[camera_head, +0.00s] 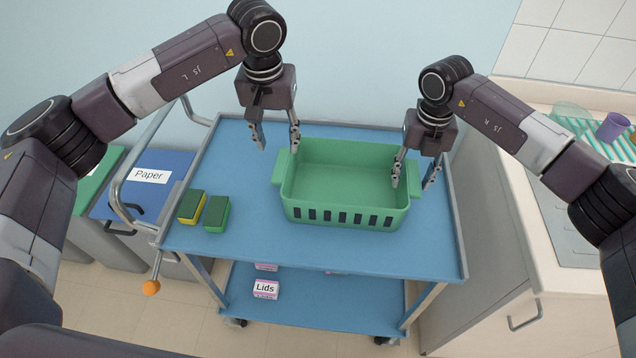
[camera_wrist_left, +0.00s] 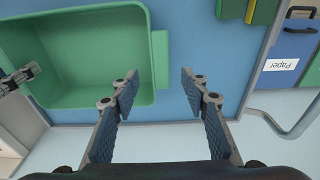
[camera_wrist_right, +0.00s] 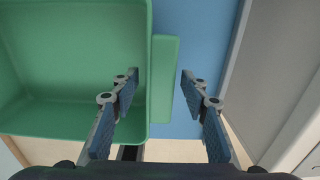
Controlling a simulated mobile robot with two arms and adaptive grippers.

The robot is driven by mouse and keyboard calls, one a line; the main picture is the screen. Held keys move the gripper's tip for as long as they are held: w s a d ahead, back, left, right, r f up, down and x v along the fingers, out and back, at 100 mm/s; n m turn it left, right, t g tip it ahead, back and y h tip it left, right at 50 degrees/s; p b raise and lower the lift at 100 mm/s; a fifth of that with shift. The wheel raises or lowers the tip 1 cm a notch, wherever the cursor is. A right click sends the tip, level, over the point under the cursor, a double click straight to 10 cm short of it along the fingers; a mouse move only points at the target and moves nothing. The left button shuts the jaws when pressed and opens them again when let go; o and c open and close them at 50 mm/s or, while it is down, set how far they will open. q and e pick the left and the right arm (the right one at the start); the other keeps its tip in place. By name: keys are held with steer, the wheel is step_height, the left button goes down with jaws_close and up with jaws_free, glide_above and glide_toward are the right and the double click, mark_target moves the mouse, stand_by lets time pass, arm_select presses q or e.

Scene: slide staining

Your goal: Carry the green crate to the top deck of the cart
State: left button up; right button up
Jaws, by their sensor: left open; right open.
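The green crate (camera_head: 345,178) stands empty on the blue top deck (camera_head: 330,252) of the cart. It has a handle tab at each end and slots along its front. My left gripper (camera_head: 274,140) is open above the deck, near the crate's left end; in the left wrist view the fingers (camera_wrist_left: 159,92) point beside the left tab (camera_wrist_left: 160,60). My right gripper (camera_head: 414,180) is open at the crate's right end. In the right wrist view its fingers (camera_wrist_right: 157,92) lie either side of the right tab (camera_wrist_right: 165,80). Neither gripper visibly grips the crate.
A box labelled Lids (camera_head: 265,288) is on the lower shelf. A blue Paper bin (camera_head: 150,190) stands left of the cart, and a counter with a drainer and purple cup (camera_head: 612,127) stands right.

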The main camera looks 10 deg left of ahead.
steer(key=shift+r, duration=0.15)
steer(key=shift+w+r, duration=0.1)
steer(key=shift+r, duration=0.25)
arm_select(q)
step_height(320, 180, up, 3)
steer(key=shift+s+f, duration=0.15)
steer(key=shift+f, duration=0.05)
arm_select(e)
step_height(320, 180, up, 11)
arm_select(q)
steer(key=shift+f, duration=0.1)
arm_select(e)
steer(key=shift+f, duration=0.1)
